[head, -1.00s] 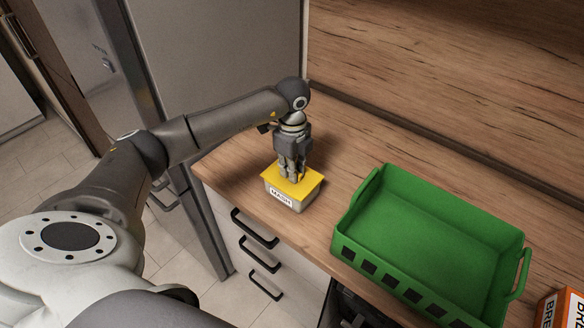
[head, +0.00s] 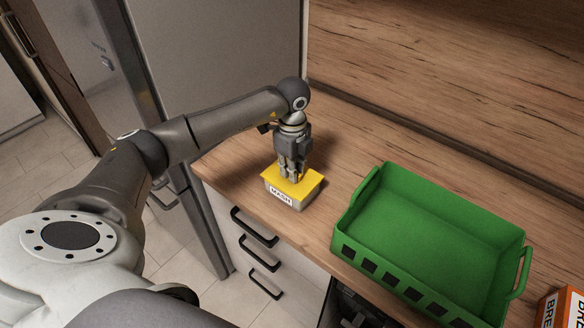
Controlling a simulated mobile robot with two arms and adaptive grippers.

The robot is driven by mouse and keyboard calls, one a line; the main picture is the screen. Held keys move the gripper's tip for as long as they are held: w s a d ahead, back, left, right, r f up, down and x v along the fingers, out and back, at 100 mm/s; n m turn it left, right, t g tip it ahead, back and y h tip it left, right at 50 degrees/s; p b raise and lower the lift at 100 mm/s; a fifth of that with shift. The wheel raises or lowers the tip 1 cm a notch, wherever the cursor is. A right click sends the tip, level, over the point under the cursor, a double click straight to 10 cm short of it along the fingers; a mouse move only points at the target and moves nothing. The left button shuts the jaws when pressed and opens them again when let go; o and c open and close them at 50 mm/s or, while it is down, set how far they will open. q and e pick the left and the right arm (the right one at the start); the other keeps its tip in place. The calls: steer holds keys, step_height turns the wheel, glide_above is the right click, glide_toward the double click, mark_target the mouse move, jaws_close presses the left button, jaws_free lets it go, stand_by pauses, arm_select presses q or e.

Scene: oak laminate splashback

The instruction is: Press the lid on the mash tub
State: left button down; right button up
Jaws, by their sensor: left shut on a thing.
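The mash tub (head: 282,196) is a small grey-white tub with a MASH label, upright on the wooden worktop near its front left edge. The yellow lid (head: 310,184) lies over the tub's top, roughly lined up with the rim. Whether it sits fully down all round cannot be told. My left gripper (head: 293,177) points straight down over the lid, its fingers closed on the lid's top; the exact grip point is partly hidden by the fingers. My right gripper is not in view.
A green crate (head: 430,208) with an empty floor stands to the right of the tub. An orange box (head: 562,310) is at the lower right corner. Drawers with black handles are below the worktop edge. The wooden splashback rises behind.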

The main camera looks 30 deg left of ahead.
arm_select(q)
steer(key=c, duration=0.9)
jaws_free()
steer(key=shift+r, duration=0.15)
steer(key=shift+r+p, duration=2.5)
steer(key=shift+r, duration=0.95)
jaws_close()
steer(key=shift+f, duration=0.1)
